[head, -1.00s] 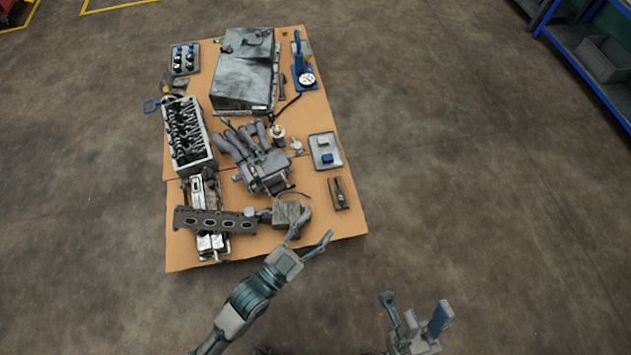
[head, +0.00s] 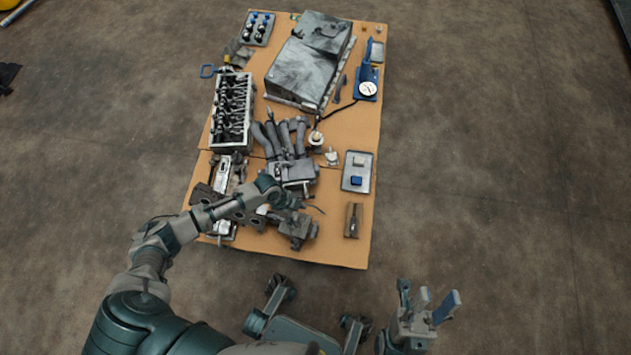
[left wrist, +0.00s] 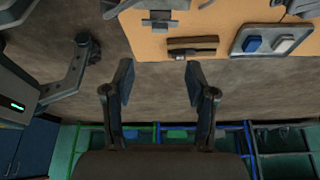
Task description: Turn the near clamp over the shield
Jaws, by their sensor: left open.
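A large grey sheet-metal cover (head: 303,70) lies at the far end of the table and may be the shield. I cannot tell a clamp on it at this size. My left gripper (head: 284,196) is over the near half of the table, by the engine part with curved pipes (head: 292,172), well short of the cover. In the left wrist view the left gripper (left wrist: 158,82) has its two fingers wide apart with nothing between them. My right gripper (head: 428,302) is off the table at the lower right, its fingers apart.
A cylinder head (head: 232,110) lies at the table's left. A blue hand pump with a gauge (head: 366,88) stands at the far right. A tray (head: 348,184) with small blocks, a wooden block (head: 354,220) and a grey vise-like part (head: 298,230) are nearer. Floor right of the table is clear.

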